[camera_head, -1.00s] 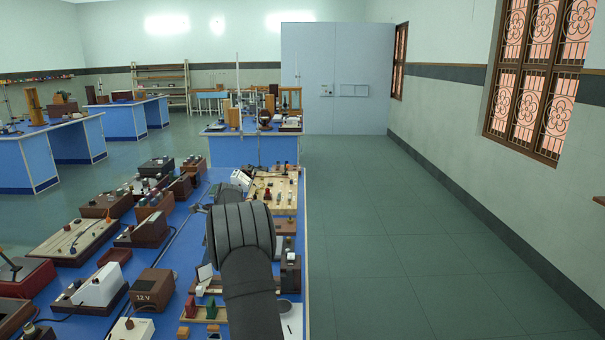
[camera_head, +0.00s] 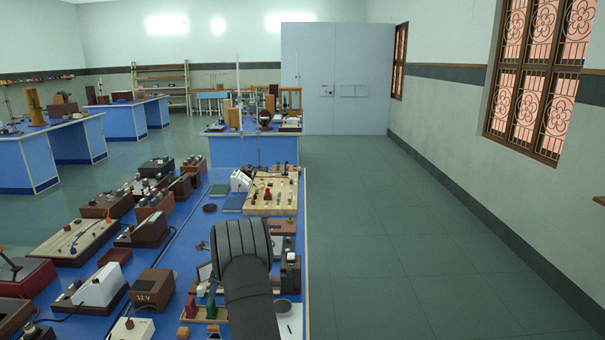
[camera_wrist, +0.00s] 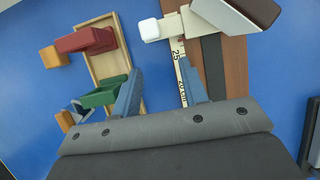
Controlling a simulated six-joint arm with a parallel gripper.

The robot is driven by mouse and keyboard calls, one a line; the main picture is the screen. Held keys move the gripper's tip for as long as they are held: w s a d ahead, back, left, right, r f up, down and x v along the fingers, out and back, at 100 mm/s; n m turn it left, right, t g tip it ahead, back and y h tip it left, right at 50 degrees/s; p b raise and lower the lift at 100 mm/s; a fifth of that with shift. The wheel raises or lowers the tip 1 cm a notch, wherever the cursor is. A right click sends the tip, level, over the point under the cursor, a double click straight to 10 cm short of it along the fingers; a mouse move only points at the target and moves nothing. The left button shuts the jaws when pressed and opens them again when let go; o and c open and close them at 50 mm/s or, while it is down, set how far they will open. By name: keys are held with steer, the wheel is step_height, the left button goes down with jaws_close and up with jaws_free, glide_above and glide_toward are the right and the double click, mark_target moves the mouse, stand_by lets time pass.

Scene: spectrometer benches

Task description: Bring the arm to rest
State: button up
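My arm (camera_head: 246,285) is dark grey and rises over the front of the blue bench (camera_head: 180,252) in the head view. My gripper is mostly hidden behind it there. In the wrist view my gripper (camera_wrist: 160,88) shows two blue-grey fingers, spread apart with nothing held between them. They point down at the bench top.
A pegged wooden board (camera_head: 272,196) sits farther along the bench. A 12 V box (camera_head: 153,288) and several other instruments crowd the left side. A dark box (camera_head: 290,272) stands right of my arm. The green floor (camera_head: 400,240) to the right is clear.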

steer(key=d, duration=0.1)
steer(key=d+r, duration=0.1)
steer(key=d, duration=0.1)
steer(key=shift+r, duration=0.15)
steer(key=v, duration=1.6)
steer(key=w+d+f+n+t+h, duration=0.2)
steer(key=w+d+f+n, duration=0.1)
steer(key=f+n, duration=0.5)
steer(key=shift+w+d+n, duration=0.3)
steer(key=shift+d+n, duration=0.05)
steer(key=shift+n, duration=0.05)
steer(key=shift+f, duration=0.1)
